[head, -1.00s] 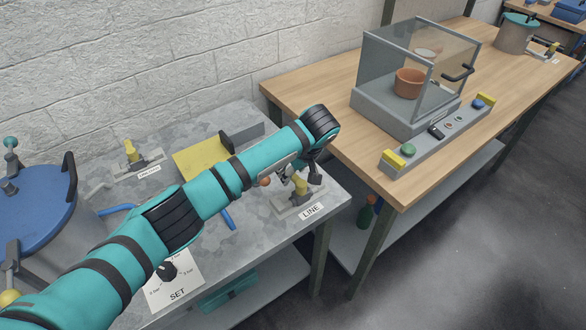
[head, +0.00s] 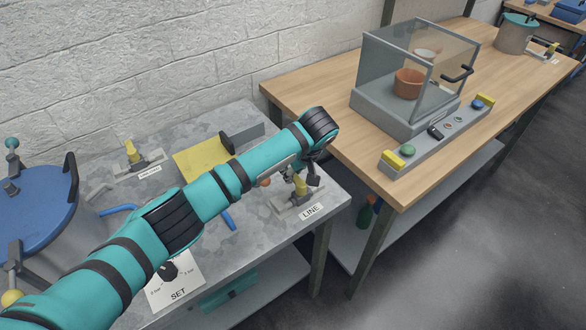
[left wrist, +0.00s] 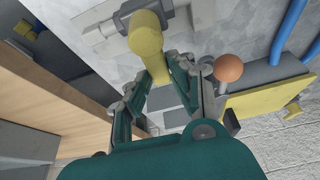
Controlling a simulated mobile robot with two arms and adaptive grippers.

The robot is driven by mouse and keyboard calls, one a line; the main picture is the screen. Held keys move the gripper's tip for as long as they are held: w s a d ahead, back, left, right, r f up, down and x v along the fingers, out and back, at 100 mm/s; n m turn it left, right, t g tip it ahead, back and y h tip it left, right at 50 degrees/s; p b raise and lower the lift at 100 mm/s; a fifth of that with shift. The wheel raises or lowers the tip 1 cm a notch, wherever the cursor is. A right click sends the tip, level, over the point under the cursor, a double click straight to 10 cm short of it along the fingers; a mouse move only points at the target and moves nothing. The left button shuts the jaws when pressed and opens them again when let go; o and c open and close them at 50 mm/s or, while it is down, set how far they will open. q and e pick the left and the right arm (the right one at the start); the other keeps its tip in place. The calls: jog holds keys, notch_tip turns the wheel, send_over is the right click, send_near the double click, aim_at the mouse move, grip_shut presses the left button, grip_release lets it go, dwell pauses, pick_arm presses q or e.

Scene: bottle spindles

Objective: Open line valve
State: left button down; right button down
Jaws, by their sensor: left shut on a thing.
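The line valve has a yellow handle (head: 301,187) on a grey body, above the LINE label (head: 311,211) at the right end of the grey metal bench. My left gripper (head: 299,170) reaches down to it from above and is partly hidden by my own arm. In the left wrist view the yellow handle (left wrist: 147,35) extends down between the fingers, and my left gripper (left wrist: 168,80) is shut on it. The pipe and valve body (left wrist: 135,17) show behind the handle. My right gripper is in neither view.
A second yellow-handled valve (head: 132,152) stands at the back left of the bench. A blue-lidded pot (head: 35,210) is at the left, and a SET dial (head: 168,270) is at the front. A wooden table with a glass-sided box (head: 395,110) stands to the right.

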pick_arm(q)
jog(key=m+p, duration=0.1)
jog(key=d+m+h+p, duration=0.1)
jog(key=m+p, duration=0.2)
jog(key=shift+w+d+r+m+t+h, duration=0.2)
jog(key=shift+w+m+t+h, duration=0.1)
jog(key=shift+h, duration=0.1)
jog(key=m+h+p, duration=0.1)
jog(key=m, duration=0.1)
jog(key=d+m+p, duration=0.1)
jog(key=m+p, duration=0.1)
jog(key=shift+d+h, duration=0.15)
jog(key=shift+h, duration=0.25)
jog(key=m, duration=0.1)
jog(key=m+p, duration=0.1)
jog(key=d+m+h, duration=0.1)
jog(key=m, duration=0.1)
jog(key=shift+s+f, duration=0.1)
jog(key=shift+s, duration=0.15)
jog(key=shift+s+d+m+g+h+p, duration=0.15)
jog(key=shift+d+m+g+h, duration=0.1)
jog(key=shift+m, duration=0.35)
jog(key=shift+s+d+m+g+h+p, duration=0.15)
jog(key=shift+m+g+h, duration=0.1)
jog(key=shift+m, duration=0.35)
jog(key=shift+s+d+m+g+h, duration=0.2)
jog(key=shift+m+g+h, duration=0.15)
jog(key=shift+m, duration=0.75)
